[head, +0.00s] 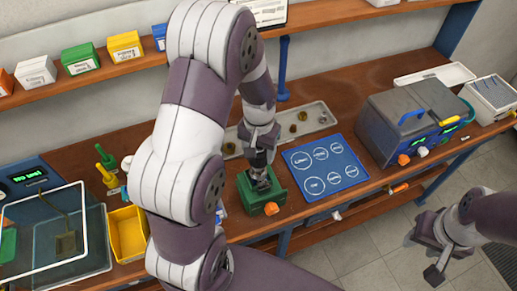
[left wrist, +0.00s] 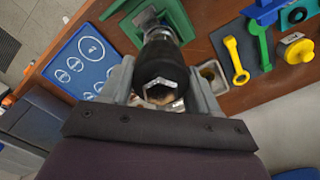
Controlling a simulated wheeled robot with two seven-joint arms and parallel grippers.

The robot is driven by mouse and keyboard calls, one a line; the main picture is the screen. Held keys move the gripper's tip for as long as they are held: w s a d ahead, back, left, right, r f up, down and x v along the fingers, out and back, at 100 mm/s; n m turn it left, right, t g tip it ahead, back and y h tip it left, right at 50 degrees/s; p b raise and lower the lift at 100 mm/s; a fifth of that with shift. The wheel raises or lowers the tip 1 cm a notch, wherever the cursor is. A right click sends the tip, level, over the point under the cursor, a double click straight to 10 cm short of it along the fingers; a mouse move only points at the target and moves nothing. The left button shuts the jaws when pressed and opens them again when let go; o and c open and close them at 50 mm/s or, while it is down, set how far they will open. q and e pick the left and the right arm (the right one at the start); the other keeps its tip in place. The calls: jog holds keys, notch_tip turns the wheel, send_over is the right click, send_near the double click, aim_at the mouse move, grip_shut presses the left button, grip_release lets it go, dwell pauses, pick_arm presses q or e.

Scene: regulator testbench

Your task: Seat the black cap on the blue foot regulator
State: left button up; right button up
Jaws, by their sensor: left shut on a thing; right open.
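My left gripper (head: 262,160) is shut on the black cap (left wrist: 160,72), a dark dome with a metal hex end towards the wrist camera. The cap is just above or against a silver metal part (left wrist: 158,32) at the green fixture (head: 262,195); I cannot tell whether they touch. The green fixture, with an orange knob, also shows in the left wrist view (left wrist: 178,15). Any blue foot on the regulator is hidden or too small to make out. My right gripper (head: 432,245) is open and empty, off the bench front at the right.
A blue mat (head: 325,168) with white circles lies right of the fixture. A grey tray (head: 318,112) with small parts is behind. A grey test box (head: 412,120) stands right. A yellow bin (head: 128,232) and a clear-lidded case (head: 45,235) are left.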

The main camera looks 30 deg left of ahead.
pick_arm(q)
jog(key=shift+s+a, duration=0.15)
jog(key=shift+f, duration=0.1)
dwell(0.4)
jog(key=shift+f+b, duration=1.1)
jog(key=shift+f, duration=1.45)
dwell(2.2)
jog(key=o, duration=1.3)
jog(key=shift+o, duration=0.2)
jog(key=shift+r, duration=0.15)
